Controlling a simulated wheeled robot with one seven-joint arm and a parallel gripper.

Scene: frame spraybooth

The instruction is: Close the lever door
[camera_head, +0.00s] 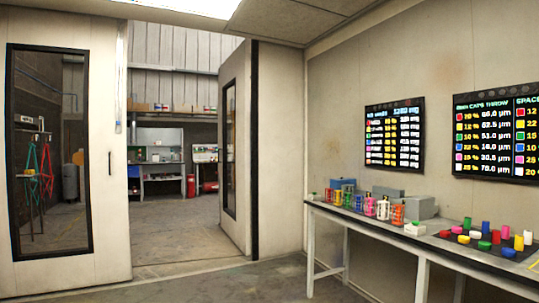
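The doorway in the far wall has two pale panels with dark-framed windows. The right door leaf (242,218) stands swung open, at an angle to the opening, with its edge toward the room. The left panel (118,225) is broad and faces me; a small dark upright handle (110,163) shows near its right edge. I cannot make out a lever on the right leaf. The gap between the two is wide open. My gripper is not in view.
A long table (425,253) along the right wall holds colored cups, grey boxes and several colored caps on a dark mat. Two dark display boards (394,134) hang above it. The floor (190,235) through the doorway is clear. A workbench (162,168) stands beyond.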

